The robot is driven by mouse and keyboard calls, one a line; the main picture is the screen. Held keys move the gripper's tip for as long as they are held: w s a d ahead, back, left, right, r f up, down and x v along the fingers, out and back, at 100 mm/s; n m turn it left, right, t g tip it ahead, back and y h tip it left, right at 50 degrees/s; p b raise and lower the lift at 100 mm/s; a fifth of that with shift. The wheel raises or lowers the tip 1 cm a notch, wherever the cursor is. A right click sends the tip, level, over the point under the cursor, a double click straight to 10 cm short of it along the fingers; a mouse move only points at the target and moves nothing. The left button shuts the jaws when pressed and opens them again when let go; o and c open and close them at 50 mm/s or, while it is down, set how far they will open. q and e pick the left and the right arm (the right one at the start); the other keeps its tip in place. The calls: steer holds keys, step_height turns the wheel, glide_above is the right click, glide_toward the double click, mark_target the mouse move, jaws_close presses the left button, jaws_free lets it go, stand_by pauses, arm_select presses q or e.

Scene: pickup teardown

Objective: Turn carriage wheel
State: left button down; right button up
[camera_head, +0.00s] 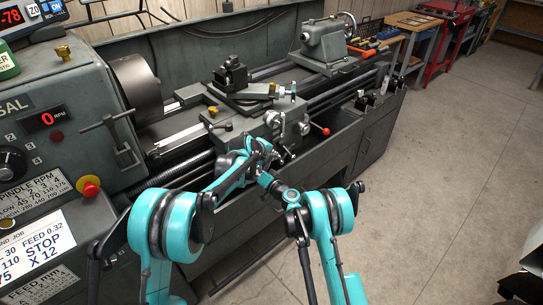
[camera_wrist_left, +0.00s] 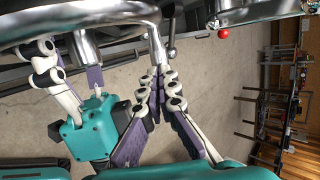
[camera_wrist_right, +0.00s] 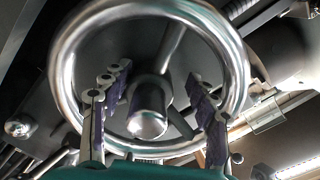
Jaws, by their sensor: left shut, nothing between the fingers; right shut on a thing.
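The carriage wheel (camera_wrist_right: 236,62) is a polished metal handwheel with spokes and a round hub (camera_wrist_right: 148,112). Its curved rim (camera_wrist_left: 70,18) also crosses the top of the left wrist view. In the head view my arms largely hide it. My right gripper (camera_wrist_right: 160,85) has its fingers on either side of the hub, shut on the wheel; the exact contact is unclear. My left gripper (camera_head: 277,156) is shut and empty; in the left wrist view its closed fingertips (camera_wrist_left: 158,78) lie just below the rim and a chrome handle (camera_wrist_left: 171,30).
The lathe carriage (camera_head: 262,125) sits behind my grippers, with a red-knobbed lever (camera_head: 325,131) to its right. The chuck (camera_head: 137,85) and headstock stand at left, the tailstock (camera_head: 328,48) at the back. Open floor (camera_head: 430,190) lies to the right.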

steer(key=shift+s+a, duration=0.15)
steer(key=shift+a, duration=0.05)
steer(key=v, duration=1.2)
steer(key=s+d+r+n+g+h, duration=0.1)
steer(key=s+r+n+g+h, duration=0.3)
steer(key=s+r, duration=0.95)
arm_select(q)
steer(key=g+y+p, duration=0.1)
steer(key=p, duration=0.1)
steer(key=d+f+g+y+p, duration=0.1)
steer(key=y+p, duration=0.1)
steer(key=shift+w+d+g, duration=0.15)
steer(key=shift+w+g, duration=0.15)
steer(key=shift+w, duration=0.05)
arm_select(e)
steer(key=s+d+r+g+h, duration=0.1)
steer(key=s+d+h, duration=0.1)
steer(key=s, duration=0.5)
steer(key=s+d+r+g+h, duration=0.1)
steer(key=s+d+r+h, duration=0.1)
steer(key=s+d, duration=0.3)
steer(key=s+d+r+m+g+h, duration=0.1)
steer(key=s+d, duration=0.3)
steer(key=s, duration=0.7)
steer(key=shift+d+r+h, duration=0.25)
steer(key=shift+h, duration=0.55)
steer(key=shift+s, duration=0.15)
